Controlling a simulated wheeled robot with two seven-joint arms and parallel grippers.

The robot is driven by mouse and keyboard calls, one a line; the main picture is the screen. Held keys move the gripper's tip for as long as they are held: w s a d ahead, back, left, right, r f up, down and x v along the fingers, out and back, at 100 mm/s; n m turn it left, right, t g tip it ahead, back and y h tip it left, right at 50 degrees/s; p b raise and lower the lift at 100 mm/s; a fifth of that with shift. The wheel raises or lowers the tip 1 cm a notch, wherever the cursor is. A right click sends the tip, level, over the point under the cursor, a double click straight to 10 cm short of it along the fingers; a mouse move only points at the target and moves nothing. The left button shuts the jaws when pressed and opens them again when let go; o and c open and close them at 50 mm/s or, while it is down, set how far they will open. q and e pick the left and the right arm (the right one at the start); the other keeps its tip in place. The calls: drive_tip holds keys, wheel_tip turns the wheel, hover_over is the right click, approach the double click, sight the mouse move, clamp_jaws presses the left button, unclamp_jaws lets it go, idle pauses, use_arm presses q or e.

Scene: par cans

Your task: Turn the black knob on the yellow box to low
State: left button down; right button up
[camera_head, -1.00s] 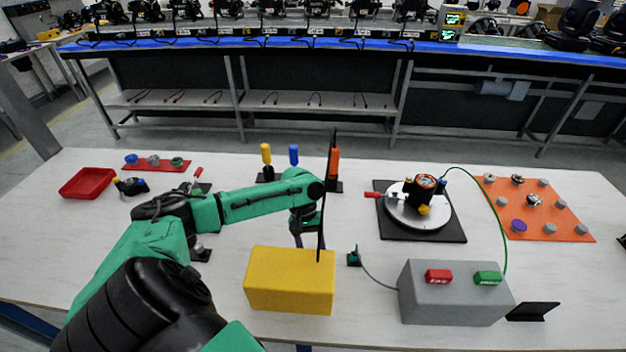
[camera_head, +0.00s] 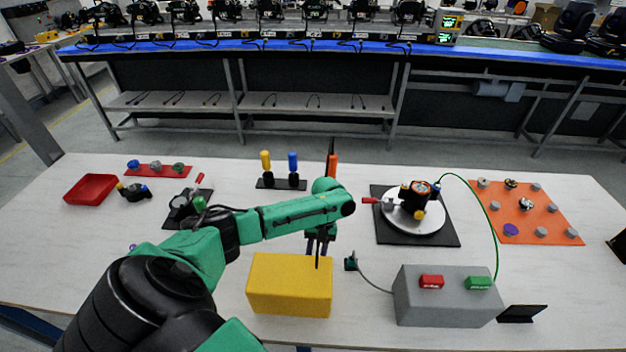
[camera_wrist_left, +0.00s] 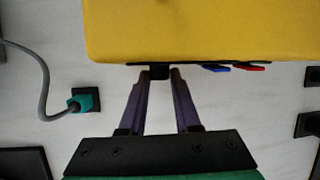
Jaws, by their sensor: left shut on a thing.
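The yellow box (camera_head: 289,286) stands near the table's front edge in the head view. It fills the top of the left wrist view (camera_wrist_left: 205,28). The black knob (camera_wrist_left: 159,72) is on the box's side facing away from the head camera, so the head view does not show it. A blue mark (camera_wrist_left: 216,69) and a red mark (camera_wrist_left: 250,67) sit to its right in the wrist view. My left gripper (camera_wrist_left: 160,76) is shut on the knob, a fingertip on each side. In the head view, it reaches down behind the box (camera_head: 319,250). The knob's pointing direction cannot be told.
A grey box (camera_head: 447,305) with red and green buttons stands to the right. A small green plug with a grey cable (camera_head: 351,262) lies between the boxes. A turntable (camera_head: 415,212) is behind them. Bare table lies left of the yellow box.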

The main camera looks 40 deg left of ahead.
use_arm(q)
drive_tip(key=shift+w+d+g+y, duration=0.15)
drive_tip(key=shift+d+g+y, duration=0.1)
drive_tip(key=shift+g+y, duration=0.4)
drive_tip(key=shift+w+d+f+n+g+y+b, duration=0.1)
drive_tip(key=shift+f+n+g+y+b, duration=0.15)
drive_tip(key=shift+g+y+b, duration=0.25)
drive_tip(key=shift+w+d+f+n+g+y+b, duration=0.1)
drive_tip(key=shift+n+g+y+b, duration=0.2)
drive_tip(key=shift+y, duration=0.25)
drive_tip(key=shift+d+g+y+b, duration=0.1)
drive_tip(key=shift+g+y+b, duration=0.3)
drive_tip(key=shift+y, duration=0.1)
drive_tip(key=shift+d+f+n+g+y+b, duration=0.1)
drive_tip(key=shift+f+n+g+y+b, duration=0.3)
drive_tip(key=shift+b, duration=0.65)
drive_tip(key=shift+r+g+b, duration=0.3)
drive_tip(key=shift+g+b, duration=0.05)
drive_tip(key=shift+b, duration=0.2)
drive_tip(key=c, duration=0.6)
unclamp_jaws()
drive_tip(key=shift+w+r, duration=0.1)
